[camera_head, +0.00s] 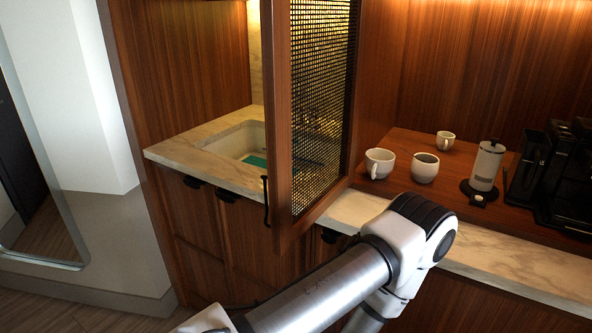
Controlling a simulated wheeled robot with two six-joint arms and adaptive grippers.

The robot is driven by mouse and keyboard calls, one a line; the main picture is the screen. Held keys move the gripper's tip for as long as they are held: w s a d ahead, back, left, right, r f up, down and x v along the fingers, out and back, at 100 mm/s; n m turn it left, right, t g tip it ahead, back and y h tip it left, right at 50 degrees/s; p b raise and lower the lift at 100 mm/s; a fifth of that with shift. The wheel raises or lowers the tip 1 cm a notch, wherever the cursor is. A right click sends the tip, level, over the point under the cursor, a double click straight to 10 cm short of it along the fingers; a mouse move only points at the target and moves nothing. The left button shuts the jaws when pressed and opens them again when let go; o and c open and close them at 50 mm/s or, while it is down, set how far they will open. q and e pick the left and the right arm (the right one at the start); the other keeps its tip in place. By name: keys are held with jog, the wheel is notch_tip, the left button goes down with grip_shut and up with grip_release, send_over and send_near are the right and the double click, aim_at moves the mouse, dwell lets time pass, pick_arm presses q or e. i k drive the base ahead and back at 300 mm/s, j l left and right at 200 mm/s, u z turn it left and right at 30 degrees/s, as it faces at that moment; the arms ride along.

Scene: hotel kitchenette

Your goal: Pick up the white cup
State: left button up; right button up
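Three white cups stand upright on the wooden counter board at the right. One cup (380,163) is nearest the open door, with its handle toward the viewer. A second cup (425,168) stands just right of it and looks to hold something dark. A smaller cup (445,140) stands farther back. One of my arms crosses the lower middle, with its elbow in front of the counter and below the cups. Neither gripper is in view, so I cannot see their state.
A mesh-panelled cabinet door (322,110) stands open left of the cups. A white press pot (487,165) and a black coffee machine (560,175) stand to their right. A sink (238,140) lies behind the door. Marble edging (510,270) runs along the counter front.

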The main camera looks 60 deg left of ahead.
aim_at(379, 163)
jog(key=l+u, duration=0.1)
jog(key=u, duration=1)
